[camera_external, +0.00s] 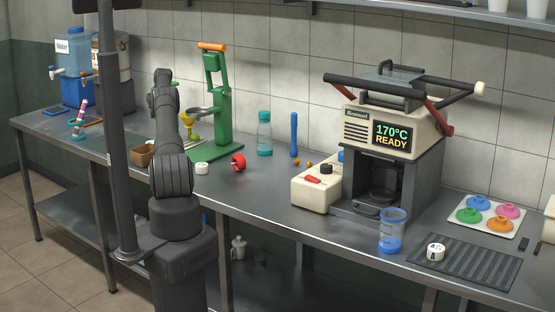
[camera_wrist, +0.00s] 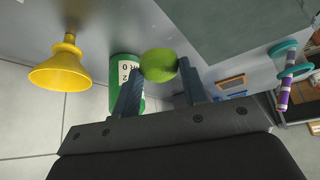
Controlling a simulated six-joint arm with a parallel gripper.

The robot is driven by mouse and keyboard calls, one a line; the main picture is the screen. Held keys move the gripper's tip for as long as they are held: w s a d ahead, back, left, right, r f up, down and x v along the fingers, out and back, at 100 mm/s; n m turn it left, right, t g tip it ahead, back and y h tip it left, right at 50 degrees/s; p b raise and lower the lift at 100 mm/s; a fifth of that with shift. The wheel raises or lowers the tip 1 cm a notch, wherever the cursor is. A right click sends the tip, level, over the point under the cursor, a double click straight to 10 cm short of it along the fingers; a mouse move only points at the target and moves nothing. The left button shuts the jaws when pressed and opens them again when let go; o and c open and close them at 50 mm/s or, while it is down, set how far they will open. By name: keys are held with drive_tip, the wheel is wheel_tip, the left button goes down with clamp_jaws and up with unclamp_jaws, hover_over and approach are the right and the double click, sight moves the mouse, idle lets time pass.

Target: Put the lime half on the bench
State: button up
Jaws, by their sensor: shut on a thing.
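The lime half (camera_wrist: 158,65) is a rounded green piece in the wrist view. It sits between the two dark fingertips of my gripper (camera_wrist: 157,82), which is shut on it. The bench (camera_external: 252,191) is a long grey metal counter along the tiled wall. Its bare grey top also shows in the wrist view (camera_wrist: 115,25). In the external view my arm hides my gripper and the lime half. I cannot tell how high the lime half is above the bench.
A yellow funnel (camera_wrist: 62,68) is left of my gripper in the wrist view. A purple-striped item (camera_wrist: 284,92) is at the right.

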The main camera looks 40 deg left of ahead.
wheel_tip(320, 180, down, 10)
drive_tip(key=shift+f, duration=0.1)
idle(0.4)
drive_tip(key=shift+f, duration=0.1)
drive_tip(key=o, duration=1)
drive_tip(key=shift+o, duration=0.2)
drive_tip(key=shift+s+d+r, duration=0.1)
drive_tip(key=shift+d+r, duration=0.05)
drive_tip(key=shift+r, duration=0.45)
drive_tip(key=v, duration=1.1)
